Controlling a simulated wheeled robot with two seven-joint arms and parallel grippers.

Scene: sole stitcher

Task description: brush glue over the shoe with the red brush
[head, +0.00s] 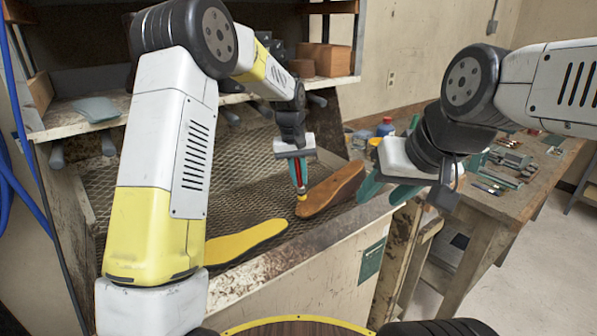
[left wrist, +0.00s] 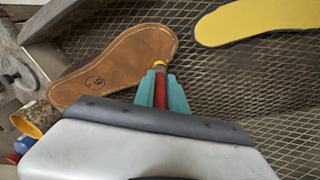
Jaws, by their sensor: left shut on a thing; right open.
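The brown shoe (head: 331,190) lies sole up on the mesh shelf of the bench. In the left wrist view the shoe (left wrist: 115,62) shows its tan sole with a stitched edge and a small dark mark. My left gripper (head: 298,180) is shut on the red brush (head: 297,170), which points down; the brush handle also shows in the left wrist view (left wrist: 160,92). The brush's yellow tip is beside or over one end of the shoe; I cannot tell if it touches. My right gripper (head: 388,190) is open and empty, to the right of the shoe by the bench's front edge.
A yellow insole (head: 243,241) lies on the mesh in front of the shoe. A blue-capped jar (head: 385,127) stands to the right. A wooden table (head: 500,185) with tools is at the right. A shelf with brown blocks (head: 330,59) is behind. Bare mesh (head: 180,190) lies to the left.

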